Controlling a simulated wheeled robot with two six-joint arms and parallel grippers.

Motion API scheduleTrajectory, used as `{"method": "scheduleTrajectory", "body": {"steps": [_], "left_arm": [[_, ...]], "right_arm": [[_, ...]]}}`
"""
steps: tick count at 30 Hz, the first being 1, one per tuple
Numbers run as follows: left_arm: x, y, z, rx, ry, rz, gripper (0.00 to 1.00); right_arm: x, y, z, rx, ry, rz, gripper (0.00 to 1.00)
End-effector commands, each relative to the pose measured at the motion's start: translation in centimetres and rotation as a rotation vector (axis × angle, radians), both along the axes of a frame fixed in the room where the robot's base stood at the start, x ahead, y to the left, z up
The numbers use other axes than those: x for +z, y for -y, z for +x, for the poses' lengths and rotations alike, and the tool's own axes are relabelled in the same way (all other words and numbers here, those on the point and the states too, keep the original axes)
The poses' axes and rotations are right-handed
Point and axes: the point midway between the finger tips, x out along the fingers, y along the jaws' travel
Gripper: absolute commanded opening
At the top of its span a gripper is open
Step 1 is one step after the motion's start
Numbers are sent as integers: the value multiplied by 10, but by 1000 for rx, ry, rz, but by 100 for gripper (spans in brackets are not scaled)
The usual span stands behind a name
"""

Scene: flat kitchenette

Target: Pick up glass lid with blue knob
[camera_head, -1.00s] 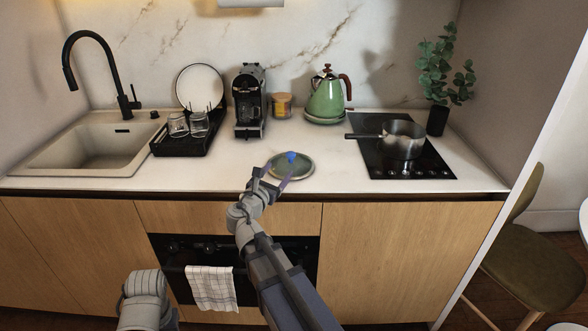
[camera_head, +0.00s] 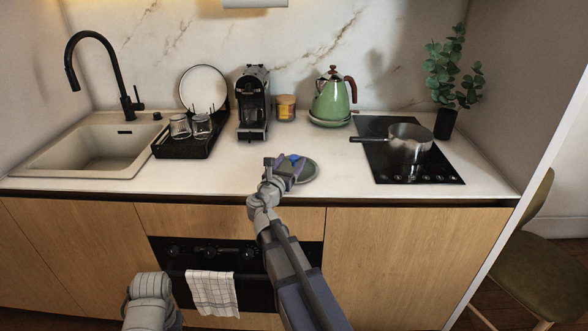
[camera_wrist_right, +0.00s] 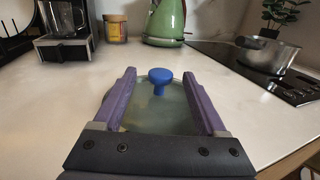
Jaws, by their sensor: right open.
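The glass lid (camera_head: 310,171) lies flat on the white counter near its front edge, in front of the coffee machine and kettle. Its blue knob (camera_head: 295,157) points up and shows partly behind my right gripper (camera_head: 286,166). In the right wrist view the blue knob (camera_wrist_right: 160,80) stands between and a little beyond the two purple fingers of my open right gripper (camera_wrist_right: 161,82), touching neither. The greenish lid (camera_wrist_right: 150,112) shows beneath them. My left arm's links show at the bottom of the head view, but its gripper does not.
A saucepan (camera_head: 408,142) stands on the black hob (camera_head: 385,160) to the right. A green kettle (camera_head: 331,100), a yellow-labelled jar (camera_head: 285,107), a coffee machine (camera_head: 253,103) and a dish rack (camera_head: 190,146) line the back. The counter around the lid is clear.

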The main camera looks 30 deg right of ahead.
Motion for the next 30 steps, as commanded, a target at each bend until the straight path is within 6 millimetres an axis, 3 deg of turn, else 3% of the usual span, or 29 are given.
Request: {"method": "scheduleTrajectory", "body": {"steps": [6,13,30], "left_arm": [[-1,0,0,0,0,0,50],[-1,0,0,0,0,0,50],[-1,0,0,0,0,0,50]], "right_arm": [[-1,24,20,0,0,0,74],[-1,25,19,1,0,0,74],[-1,24,19,0,1,1,10]]}}
